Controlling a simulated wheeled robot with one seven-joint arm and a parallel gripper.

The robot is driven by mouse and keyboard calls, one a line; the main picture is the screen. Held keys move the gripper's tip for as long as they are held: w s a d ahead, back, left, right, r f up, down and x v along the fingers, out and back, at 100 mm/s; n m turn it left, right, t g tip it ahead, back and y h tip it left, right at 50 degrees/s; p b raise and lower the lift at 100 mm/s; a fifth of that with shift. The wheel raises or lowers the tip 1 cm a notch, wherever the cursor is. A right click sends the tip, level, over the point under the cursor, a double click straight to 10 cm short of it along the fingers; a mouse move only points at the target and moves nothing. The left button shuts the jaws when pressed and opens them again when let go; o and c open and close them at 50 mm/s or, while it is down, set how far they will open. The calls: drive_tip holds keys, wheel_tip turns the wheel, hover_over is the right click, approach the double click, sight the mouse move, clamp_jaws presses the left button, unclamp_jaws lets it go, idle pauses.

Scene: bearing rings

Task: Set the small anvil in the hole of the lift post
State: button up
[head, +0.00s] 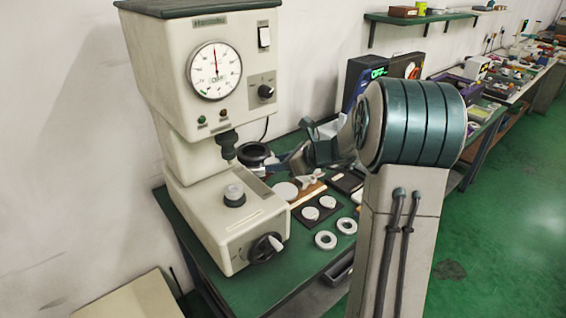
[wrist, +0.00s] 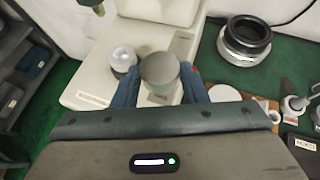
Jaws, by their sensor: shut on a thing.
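My gripper (wrist: 159,82) is shut on a grey, round-topped metal piece, the small anvil (wrist: 160,68), with a blue finger on each side. The lift post (wrist: 122,58) is a short pale cylinder on the press base, just left of the held anvil in the wrist view. In the head view the lift post (head: 234,196) stands below the press spindle, and my gripper (head: 284,162) is to its right and appears above table height. The anvil is hard to make out there. The post's hole is not clear in either view.
The press (head: 215,80) with its dial and spindle (head: 228,143) rises above the post. A dark ring (wrist: 246,38) lies to the right. Pale discs on a black board (head: 318,208) and two loose rings (head: 325,240) lie on the green table (head: 275,285).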

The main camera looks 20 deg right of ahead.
drive_tip(key=b, duration=0.3)
hover_over(240, 191)
drive_tip(key=a, duration=0.2)
drive_tip(key=shift+s+d, duration=0.2)
drive_tip(key=shift+s, duration=0.1)
idle(3.1)
idle(0.5)
drive_tip(key=shift+w+d+r, duration=0.1)
drive_tip(key=shift+d+r, duration=0.05)
drive_tip(key=shift+d, duration=0.05)
drive_tip(key=shift+w+d+p, duration=0.25)
drive_tip(key=shift+d+p, duration=0.05)
drive_tip(key=shift+d, duration=0.3)
drive_tip(key=shift+f, duration=0.2)
drive_tip(key=shift+f+b, duration=0.45)
drive_tip(key=shift+b, duration=0.05)
drive_tip(key=shift+f+b, duration=1.8)
drive_tip(key=shift+f, duration=0.2)
